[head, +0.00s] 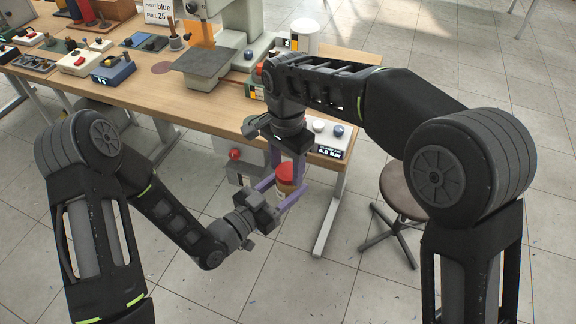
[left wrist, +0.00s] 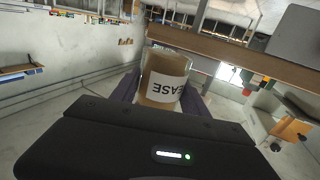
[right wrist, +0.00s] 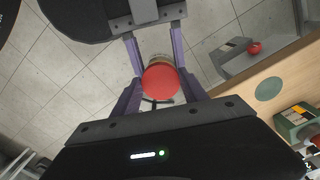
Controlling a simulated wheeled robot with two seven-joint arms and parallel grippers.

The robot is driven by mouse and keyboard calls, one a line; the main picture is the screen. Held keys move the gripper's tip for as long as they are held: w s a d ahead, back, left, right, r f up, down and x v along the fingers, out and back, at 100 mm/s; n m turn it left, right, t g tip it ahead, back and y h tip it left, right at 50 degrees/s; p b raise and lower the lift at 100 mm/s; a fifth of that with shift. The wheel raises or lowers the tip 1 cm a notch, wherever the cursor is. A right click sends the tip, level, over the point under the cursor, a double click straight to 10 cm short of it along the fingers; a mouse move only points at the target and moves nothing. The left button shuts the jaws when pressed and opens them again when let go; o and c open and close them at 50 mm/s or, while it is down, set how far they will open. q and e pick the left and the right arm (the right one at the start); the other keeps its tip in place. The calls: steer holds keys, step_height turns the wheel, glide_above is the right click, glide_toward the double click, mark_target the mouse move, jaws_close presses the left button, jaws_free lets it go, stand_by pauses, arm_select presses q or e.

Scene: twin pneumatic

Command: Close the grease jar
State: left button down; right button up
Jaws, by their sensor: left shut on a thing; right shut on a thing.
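The grease jar (head: 286,188) is held in the air off the table's front edge, with a red lid (head: 285,171) at its top. My left gripper (head: 282,186) is shut around the jar body from the side. The left wrist view shows the jar's label (left wrist: 165,85) and brown contents between the fingers. My right gripper (head: 287,172) points down from above and is shut on the red lid. The right wrist view shows the lid (right wrist: 160,80) over the jar, with the left fingers around the body. I cannot tell whether the lid is fully seated.
The wooden workbench (head: 150,95) stands behind, crowded with tools, blue and white boxes and a grey machine plate (head: 205,68). A pressure panel (head: 330,140) sits at its right corner. A round stool (head: 402,190) stands right of the grippers. Floor in front is clear.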

steer(key=m, duration=0.6)
steer(key=shift+w+a, duration=0.1)
steer(key=m, duration=0.8)
steer(key=shift+w+m, duration=0.2)
steer(key=shift+m, duration=0.1)
steer(key=m, duration=0.6)
steer(key=shift+f, duration=0.15)
steer(key=shift+d+f+m, duration=0.15)
steer(key=shift+d+m, duration=0.05)
steer(key=shift+m, duration=0.8)
steer(key=m, duration=0.1)
steer(key=f+m, duration=0.1)
steer(key=shift+s+d+m, duration=0.2)
steer(key=shift+d+m, duration=0.15)
steer(key=shift+m, duration=0.05)
steer(key=shift+r+m, duration=0.15)
steer(key=shift+m, duration=0.35)
steer(key=shift+w+a+r+m, duration=0.25)
steer(key=shift+r+m, duration=0.15)
steer(key=shift+r, duration=0.1)
